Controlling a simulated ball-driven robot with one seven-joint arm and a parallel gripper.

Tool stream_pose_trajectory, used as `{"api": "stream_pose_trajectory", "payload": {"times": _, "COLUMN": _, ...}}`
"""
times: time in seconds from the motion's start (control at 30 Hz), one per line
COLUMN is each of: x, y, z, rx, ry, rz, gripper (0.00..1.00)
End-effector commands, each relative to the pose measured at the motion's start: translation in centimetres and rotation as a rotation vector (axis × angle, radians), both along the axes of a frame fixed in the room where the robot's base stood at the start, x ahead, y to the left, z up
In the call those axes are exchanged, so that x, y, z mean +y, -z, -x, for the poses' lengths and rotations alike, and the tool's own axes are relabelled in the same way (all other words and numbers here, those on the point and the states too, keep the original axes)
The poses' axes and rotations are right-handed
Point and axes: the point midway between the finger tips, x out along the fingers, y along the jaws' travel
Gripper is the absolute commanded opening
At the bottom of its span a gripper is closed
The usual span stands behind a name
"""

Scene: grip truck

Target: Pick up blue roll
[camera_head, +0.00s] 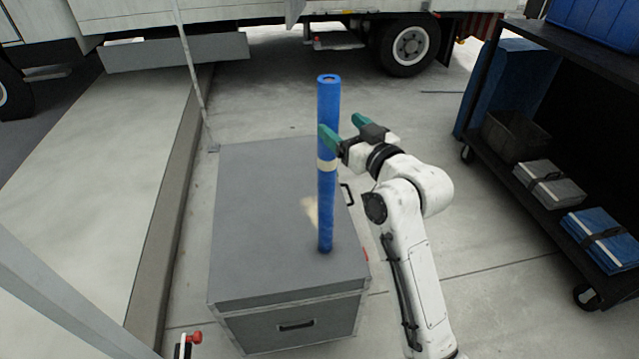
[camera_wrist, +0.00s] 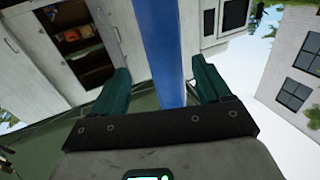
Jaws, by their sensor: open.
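The blue roll (camera_head: 327,215) stands upright on the right part of a grey case (camera_head: 250,215), with a pale band around its middle. My gripper (camera_head: 344,128) is at the roll's upper half, just above the band, coming from the right. Its two green fingers are open. In the wrist view the roll (camera_wrist: 162,50) runs between the two fingers of my gripper (camera_wrist: 162,92), with a gap on each side. Whether either finger touches the roll, I cannot tell.
A dark shelf cart (camera_head: 540,130) stands at the right with blue and grey packs and a bin. A truck (camera_head: 270,12) is parked behind. A raised pale slab (camera_head: 100,180) with a thin pole lies at the left. Concrete floor is clear between case and cart.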

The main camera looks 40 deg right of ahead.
Motion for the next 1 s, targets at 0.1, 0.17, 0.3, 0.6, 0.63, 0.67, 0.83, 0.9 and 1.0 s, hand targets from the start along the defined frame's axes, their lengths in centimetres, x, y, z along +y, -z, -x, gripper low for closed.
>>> {"api": "stream_pose_trajectory", "payload": {"times": 0.1, "x": -0.3, "y": 0.0, "z": -1.4, "rx": 0.002, "ry": -0.001, "rz": 0.001, "gripper": 0.77}}
{"api": "stream_pose_trajectory", "payload": {"times": 0.17, "x": -0.3, "y": 0.0, "z": -1.7, "rx": 0.002, "ry": -0.001, "rz": 0.001, "gripper": 0.77}}
{"api": "stream_pose_trajectory", "payload": {"times": 0.3, "x": -0.3, "y": -0.2, "z": -2.8, "rx": 0.003, "ry": -0.002, "rz": 0.0, "gripper": 0.77}}
{"api": "stream_pose_trajectory", "payload": {"times": 0.6, "x": -0.7, "y": -0.3, "z": -6.6, "rx": 0.004, "ry": -0.001, "rz": 0.0, "gripper": 0.77}}
{"api": "stream_pose_trajectory", "payload": {"times": 0.63, "x": -0.8, "y": -0.2, "z": -6.8, "rx": 0.005, "ry": 0.0, "rz": 0.0, "gripper": 0.77}}
{"api": "stream_pose_trajectory", "payload": {"times": 0.67, "x": -0.8, "y": -0.2, "z": -6.9, "rx": 0.004, "ry": 0.0, "rz": 0.0, "gripper": 0.77}}
{"api": "stream_pose_trajectory", "payload": {"times": 0.83, "x": -0.8, "y": -0.2, "z": -7.1, "rx": 0.003, "ry": 0.0, "rz": 0.0, "gripper": 0.77}}
{"api": "stream_pose_trajectory", "payload": {"times": 0.9, "x": -0.8, "y": -0.2, "z": -7.0, "rx": 0.003, "ry": 0.0, "rz": 0.0, "gripper": 0.77}}
{"api": "stream_pose_trajectory", "payload": {"times": 1.0, "x": -0.8, "y": -0.2, "z": -7.0, "rx": 0.003, "ry": 0.0, "rz": 0.0, "gripper": 0.68}}
